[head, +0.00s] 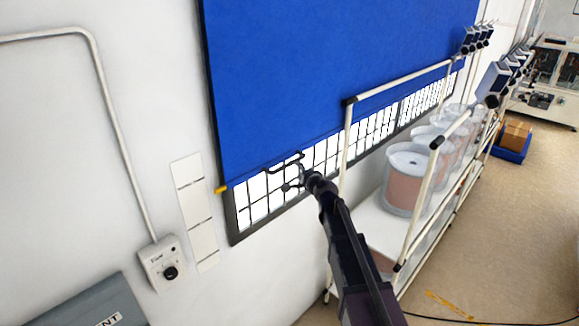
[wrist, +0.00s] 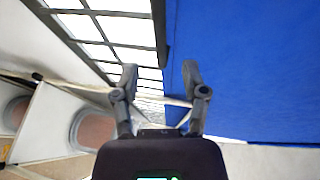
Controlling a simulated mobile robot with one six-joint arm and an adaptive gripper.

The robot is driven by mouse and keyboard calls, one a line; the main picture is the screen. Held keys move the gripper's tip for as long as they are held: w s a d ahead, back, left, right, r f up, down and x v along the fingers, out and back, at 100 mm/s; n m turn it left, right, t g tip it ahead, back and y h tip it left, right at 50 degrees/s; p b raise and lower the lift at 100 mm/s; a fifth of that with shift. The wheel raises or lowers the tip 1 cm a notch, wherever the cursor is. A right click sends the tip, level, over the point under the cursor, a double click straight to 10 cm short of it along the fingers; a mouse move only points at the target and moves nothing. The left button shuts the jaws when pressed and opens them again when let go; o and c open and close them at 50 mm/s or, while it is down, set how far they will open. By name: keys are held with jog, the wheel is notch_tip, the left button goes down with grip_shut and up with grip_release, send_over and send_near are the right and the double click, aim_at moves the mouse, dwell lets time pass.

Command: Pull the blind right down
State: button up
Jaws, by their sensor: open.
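The blue blind (head: 320,75) covers most of the window, and a strip of barred panes (head: 262,195) shows below its lower edge. A yellow end piece (head: 221,189) sits at the left end of that edge. My gripper (head: 296,179) is open at the handle. In the wrist view my open gripper (wrist: 160,70) has one finger towards the panes and one over the blind (wrist: 240,70). The dark handle (wrist: 160,30) runs in line with the gap between the fingertips; I cannot tell whether they touch it.
A white-framed rack (head: 345,150) with several bowl feeders (head: 405,180) stands right of my arm, close to the window. A control box (head: 162,263) with conduit is on the wall at left. A grey cabinet (head: 85,305) is at lower left.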

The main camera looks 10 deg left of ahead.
aim_at(291, 164)
jog(key=b+x, duration=0.1)
jog(key=x, duration=0.7)
jog(key=shift+w+a, duration=0.15)
jog(key=shift+w, duration=0.15)
grip_shut()
